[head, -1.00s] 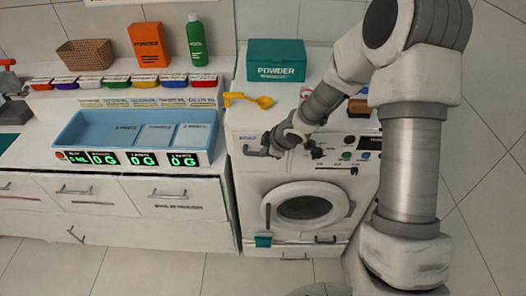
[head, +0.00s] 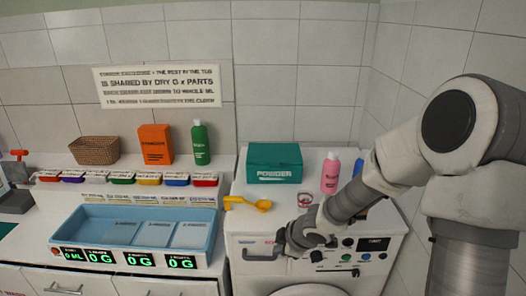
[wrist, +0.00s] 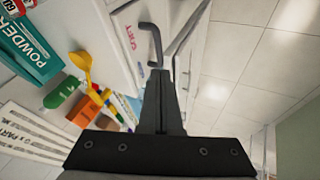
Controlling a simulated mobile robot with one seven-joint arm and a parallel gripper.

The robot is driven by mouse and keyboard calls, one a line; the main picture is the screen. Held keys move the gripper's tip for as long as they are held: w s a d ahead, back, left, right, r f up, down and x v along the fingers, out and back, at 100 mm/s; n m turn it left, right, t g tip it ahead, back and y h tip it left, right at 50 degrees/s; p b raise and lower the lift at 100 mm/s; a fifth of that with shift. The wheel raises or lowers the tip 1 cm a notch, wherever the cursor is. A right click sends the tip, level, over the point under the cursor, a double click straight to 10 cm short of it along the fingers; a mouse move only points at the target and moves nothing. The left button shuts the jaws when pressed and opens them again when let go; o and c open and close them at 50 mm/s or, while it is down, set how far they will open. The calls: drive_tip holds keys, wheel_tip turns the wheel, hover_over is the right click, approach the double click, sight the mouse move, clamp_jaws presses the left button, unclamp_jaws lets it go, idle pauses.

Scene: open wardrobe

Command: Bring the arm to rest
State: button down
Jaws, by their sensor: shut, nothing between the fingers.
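My arm reaches in from the right in the head view. My gripper (head: 281,246) is at the front of the white washing machine (head: 325,235), just right of the handle (head: 262,256) on its top-left drawer. In the wrist view my gripper (wrist: 166,78) has its two dark fingers together with nothing between them. The dark drawer handle (wrist: 152,42) is just beyond the fingertips there. I cannot tell whether the fingers touch it.
A yellow scoop (head: 248,204), a teal powder box (head: 274,163) and a pink bottle (head: 330,173) stand on the machine. A blue tray (head: 80,236) with lit displays is on the left counter. An orange box (head: 155,144) and a green bottle (head: 200,143) stand behind.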

drive_tip(key=s+d+r+m+t+h+b, duration=0.1)
drive_tip(key=s+d+r+m+h+b, duration=0.45)
drive_tip(key=d+r+m, duration=0.45)
drive_tip(key=s+r+m+y, duration=0.1)
drive_tip(key=s+r+m, duration=0.1)
drive_tip(key=s, duration=0.7)
drive_tip(key=s+a+r+m+y+b, duration=0.1)
drive_tip(key=s+r+m, duration=0.2)
drive_tip(key=s, duration=0.6)
drive_tip(key=shift+s+a+m+g+b, duration=0.15)
drive_tip(key=shift+s+m+g+b, duration=0.2)
drive_tip(key=shift+m, duration=0.25)
drive_tip(key=shift+r, duration=0.1)
